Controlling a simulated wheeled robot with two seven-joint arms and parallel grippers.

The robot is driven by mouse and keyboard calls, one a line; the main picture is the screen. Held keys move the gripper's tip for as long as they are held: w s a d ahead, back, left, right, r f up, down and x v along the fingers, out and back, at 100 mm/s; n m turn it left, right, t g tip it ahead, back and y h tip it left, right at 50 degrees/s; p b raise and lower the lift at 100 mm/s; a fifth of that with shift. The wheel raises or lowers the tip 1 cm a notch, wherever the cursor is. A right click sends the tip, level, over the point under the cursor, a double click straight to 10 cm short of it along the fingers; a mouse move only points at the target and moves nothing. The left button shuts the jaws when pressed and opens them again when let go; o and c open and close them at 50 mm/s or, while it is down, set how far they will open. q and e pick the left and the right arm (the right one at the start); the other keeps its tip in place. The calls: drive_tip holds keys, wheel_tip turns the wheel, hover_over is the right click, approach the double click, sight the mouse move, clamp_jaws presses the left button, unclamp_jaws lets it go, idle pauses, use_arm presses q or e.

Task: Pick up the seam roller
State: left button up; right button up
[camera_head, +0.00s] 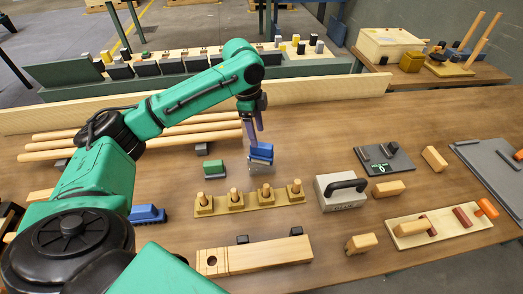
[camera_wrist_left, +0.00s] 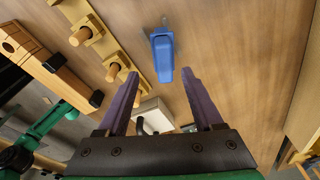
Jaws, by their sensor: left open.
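No piece can be told for certain as the seam roller. A blue-topped piece with a grey lower part (camera_head: 261,152) is on the wooden table just below my left gripper (camera_head: 255,132). In the left wrist view a blue piece (camera_wrist_left: 162,52) lies ahead of my left gripper (camera_wrist_left: 159,76), roughly between the lines of its two purple fingers. The fingers are spread apart with nothing between them. My right gripper is not in view.
A peg board (camera_head: 250,200) and a grey block with a black handle (camera_head: 340,190) stand nearby. A small green block (camera_head: 213,168) is left of the blue-topped piece. A long pale beam (camera_head: 320,92) runs behind. Another blue piece (camera_head: 147,214) lies near my arm.

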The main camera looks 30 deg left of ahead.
sight(262, 144)
use_arm(q)
drive_tip(key=f, duration=0.2)
drive_tip(key=f+p, duration=0.1)
drive_tip(key=w+d+f, duration=0.1)
drive_tip(key=f, duration=0.1)
drive_tip(key=shift+f, duration=0.7)
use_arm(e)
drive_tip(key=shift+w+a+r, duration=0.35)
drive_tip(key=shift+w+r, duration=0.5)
use_arm(q)
drive_tip(key=c, duration=0.4)
clamp_jaws()
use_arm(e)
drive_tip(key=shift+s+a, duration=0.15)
